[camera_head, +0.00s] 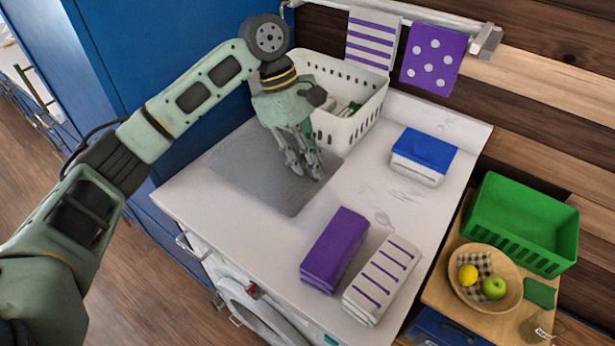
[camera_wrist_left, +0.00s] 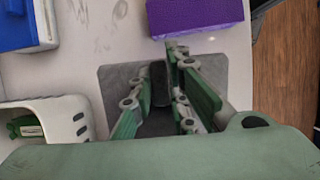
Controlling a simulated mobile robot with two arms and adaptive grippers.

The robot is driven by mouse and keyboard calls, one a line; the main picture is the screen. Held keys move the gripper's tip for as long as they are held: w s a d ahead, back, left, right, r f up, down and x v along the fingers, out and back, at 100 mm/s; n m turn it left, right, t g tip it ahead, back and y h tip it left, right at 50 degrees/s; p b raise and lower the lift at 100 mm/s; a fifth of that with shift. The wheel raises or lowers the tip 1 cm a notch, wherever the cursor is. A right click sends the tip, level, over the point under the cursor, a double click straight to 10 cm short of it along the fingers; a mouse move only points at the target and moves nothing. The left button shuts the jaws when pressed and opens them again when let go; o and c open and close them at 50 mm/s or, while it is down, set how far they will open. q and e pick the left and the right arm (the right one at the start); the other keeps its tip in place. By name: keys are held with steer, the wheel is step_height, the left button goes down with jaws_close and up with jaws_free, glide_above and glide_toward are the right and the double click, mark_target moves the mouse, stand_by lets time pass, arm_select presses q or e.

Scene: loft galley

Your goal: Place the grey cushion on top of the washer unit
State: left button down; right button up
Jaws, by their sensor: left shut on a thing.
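The grey cushion (camera_head: 245,182) is a flat square and lies on the white top of the washer unit (camera_head: 180,200), near its back left part in the head view. My left gripper (camera_head: 307,170) points down onto the cushion and hides part of it. In the left wrist view the cushion (camera_wrist_left: 113,82) spreads around my left gripper (camera_wrist_left: 158,88), with a dark grey part between the fingers. The gripper is shut on it. I cannot tell how far the cushion is raised, if at all. My right gripper is in neither view.
A white basket (camera_head: 365,127) stands behind the gripper. A blue-and-white stack (camera_head: 425,147), a folded purple towel (camera_head: 334,248) and a striped towel (camera_head: 382,278) lie on the top. A side table at right holds a green crate (camera_head: 520,225) and a fruit bowl (camera_head: 504,299). Towels hang from a rail.

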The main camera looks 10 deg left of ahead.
mark_target(310, 178)
arm_select(q)
steer(key=shift+f, duration=0.6)
steer(key=shift+w+f, duration=0.1)
steer(key=shift+f, duration=0.25)
step_height(310, 178, down, 4)
steer(key=shift+w+r+p, duration=0.1)
steer(key=shift+p, duration=0.3)
steer(key=c, duration=2.1)
jaws_free()
steer(key=o, duration=0.4)
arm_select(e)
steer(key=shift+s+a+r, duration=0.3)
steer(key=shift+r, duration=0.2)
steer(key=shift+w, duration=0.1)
